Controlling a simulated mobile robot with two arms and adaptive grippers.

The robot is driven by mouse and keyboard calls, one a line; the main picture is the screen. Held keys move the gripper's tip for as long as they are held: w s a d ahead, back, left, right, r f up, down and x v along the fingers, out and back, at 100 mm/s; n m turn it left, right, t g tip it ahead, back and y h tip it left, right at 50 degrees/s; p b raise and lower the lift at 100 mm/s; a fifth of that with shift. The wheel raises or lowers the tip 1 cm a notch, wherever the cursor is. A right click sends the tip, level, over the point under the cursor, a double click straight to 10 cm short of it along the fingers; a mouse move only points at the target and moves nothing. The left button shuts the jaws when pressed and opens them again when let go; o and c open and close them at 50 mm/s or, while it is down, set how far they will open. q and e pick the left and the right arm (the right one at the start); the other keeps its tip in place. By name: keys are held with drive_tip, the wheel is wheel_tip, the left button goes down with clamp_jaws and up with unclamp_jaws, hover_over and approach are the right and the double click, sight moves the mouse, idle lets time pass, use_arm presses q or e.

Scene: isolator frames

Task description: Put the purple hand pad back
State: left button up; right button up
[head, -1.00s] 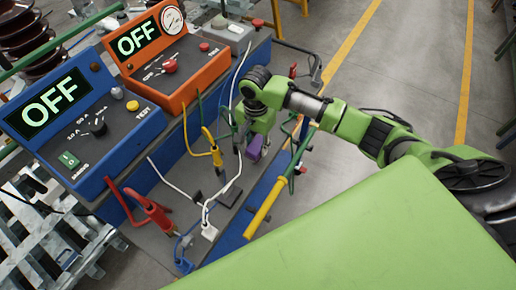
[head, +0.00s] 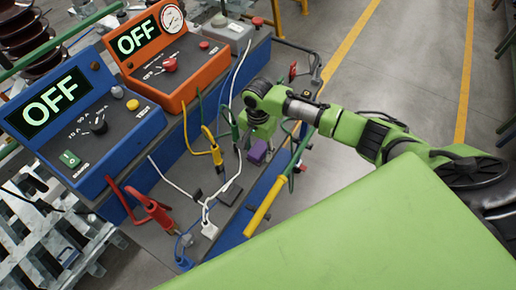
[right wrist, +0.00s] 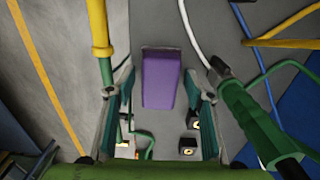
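The purple hand pad (head: 258,153) lies on the grey deck of the bench, near its right edge, below my right gripper (head: 259,131) in the head view. In the right wrist view the purple pad (right wrist: 160,80) lies between the two fingers of my right gripper (right wrist: 162,92). Gaps show on both sides of the pad, so the fingers are open and apart from it. My left gripper is not in view.
A green-handled probe (right wrist: 248,120) stands close beside the right finger in the wrist view. A yellow bar (head: 264,205) runs along the bench edge. A blue tester (head: 85,125), an orange tester (head: 165,65), a red clamp (head: 152,208) and loose cables crowd the left.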

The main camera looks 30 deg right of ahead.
sight(258, 150)
wheel_tip(258, 150, up, 12)
drive_tip(key=b, duration=0.1)
drive_tip(key=shift+r, duration=0.15)
idle(0.4)
